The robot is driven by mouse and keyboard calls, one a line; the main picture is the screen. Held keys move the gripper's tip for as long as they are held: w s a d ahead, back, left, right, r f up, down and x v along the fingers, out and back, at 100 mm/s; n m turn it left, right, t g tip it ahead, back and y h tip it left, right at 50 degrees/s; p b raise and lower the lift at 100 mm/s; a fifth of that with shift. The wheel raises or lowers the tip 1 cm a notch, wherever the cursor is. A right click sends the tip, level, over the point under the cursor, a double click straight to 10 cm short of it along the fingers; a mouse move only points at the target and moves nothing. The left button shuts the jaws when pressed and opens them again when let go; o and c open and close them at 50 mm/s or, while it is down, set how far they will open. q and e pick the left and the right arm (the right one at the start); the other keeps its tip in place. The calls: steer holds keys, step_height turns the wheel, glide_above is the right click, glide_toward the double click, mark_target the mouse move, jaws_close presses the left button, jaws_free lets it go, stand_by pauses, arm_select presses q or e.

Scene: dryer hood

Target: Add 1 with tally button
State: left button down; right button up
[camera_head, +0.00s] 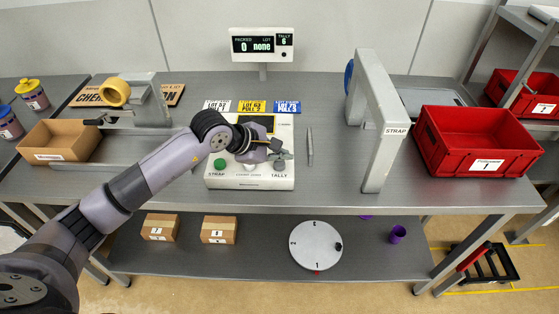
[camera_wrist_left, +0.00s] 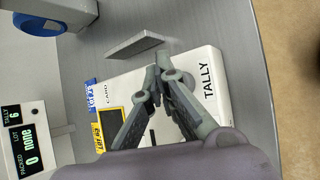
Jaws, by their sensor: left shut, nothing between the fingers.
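The white control box (camera_head: 230,181) sits on the bench, with a green button (camera_head: 220,164) at its left and a TALLY label at its front right. My left gripper (camera_head: 284,158) is shut and empty over the box's right part, above the TALLY label. In the left wrist view its closed fingers (camera_wrist_left: 168,72) are over the box (camera_wrist_left: 205,62) beside the TALLY lettering. The tally button is not clearly seen; the gripper covers that area. The display (camera_head: 262,44) reads packed 0, lot none, tally 6. My right gripper is not in view.
Lot cards (camera_head: 252,106) lie behind the box, and a thin grey tool (camera_head: 310,146) lies to its right. A grey strap arch (camera_head: 379,130) and a red crate (camera_head: 475,172) stand farther right. A tape dispenser (camera_head: 150,100) and an open carton (camera_head: 58,141) are left.

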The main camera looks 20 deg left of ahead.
mark_target(281, 165)
arm_select(q)
steer(key=shift+r, duration=0.25)
steer(key=shift+r+p, duration=1.15)
steer(key=shift+r, duration=1.25)
